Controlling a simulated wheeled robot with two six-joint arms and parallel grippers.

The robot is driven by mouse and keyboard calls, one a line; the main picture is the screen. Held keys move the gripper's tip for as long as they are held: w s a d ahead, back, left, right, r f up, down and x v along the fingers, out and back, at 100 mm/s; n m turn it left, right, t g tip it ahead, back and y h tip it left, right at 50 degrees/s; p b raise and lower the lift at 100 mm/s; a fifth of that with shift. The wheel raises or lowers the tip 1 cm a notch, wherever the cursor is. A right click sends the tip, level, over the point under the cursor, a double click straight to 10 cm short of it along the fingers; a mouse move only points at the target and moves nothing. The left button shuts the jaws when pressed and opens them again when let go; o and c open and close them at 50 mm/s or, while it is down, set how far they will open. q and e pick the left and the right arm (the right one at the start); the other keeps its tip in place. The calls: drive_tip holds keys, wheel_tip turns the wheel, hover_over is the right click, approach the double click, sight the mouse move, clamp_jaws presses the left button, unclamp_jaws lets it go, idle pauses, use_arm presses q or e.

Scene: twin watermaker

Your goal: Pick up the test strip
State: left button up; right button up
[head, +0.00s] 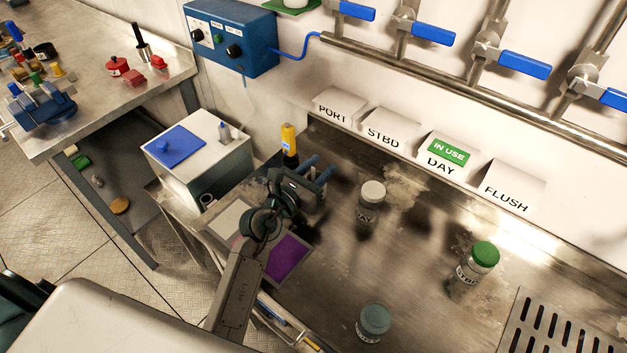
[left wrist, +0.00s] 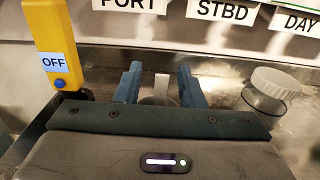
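My left gripper (head: 320,166) is over the back left of the steel bench, its two blue fingers apart. In the left wrist view the open fingers (left wrist: 160,88) have a small pale upright piece (left wrist: 160,86) beyond and between them; I cannot tell whether it is the test strip. Nothing is clearly gripped. No test strip can be made out for sure in the head view, where my gripper and arm hide part of the bench. My right gripper is not in view.
A yellow device (head: 289,138) marked OFF (left wrist: 52,62) stands left of my gripper. A white-capped jar (head: 371,202), a green-capped jar (head: 482,258) and a grey-green-capped jar (head: 373,322) stand on the bench (head: 420,270). Purple (head: 288,256) and white (head: 229,218) squares lie beside my arm.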

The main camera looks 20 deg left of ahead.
use_arm(q)
clamp_jaws()
drive_tip(key=shift+s, duration=0.1)
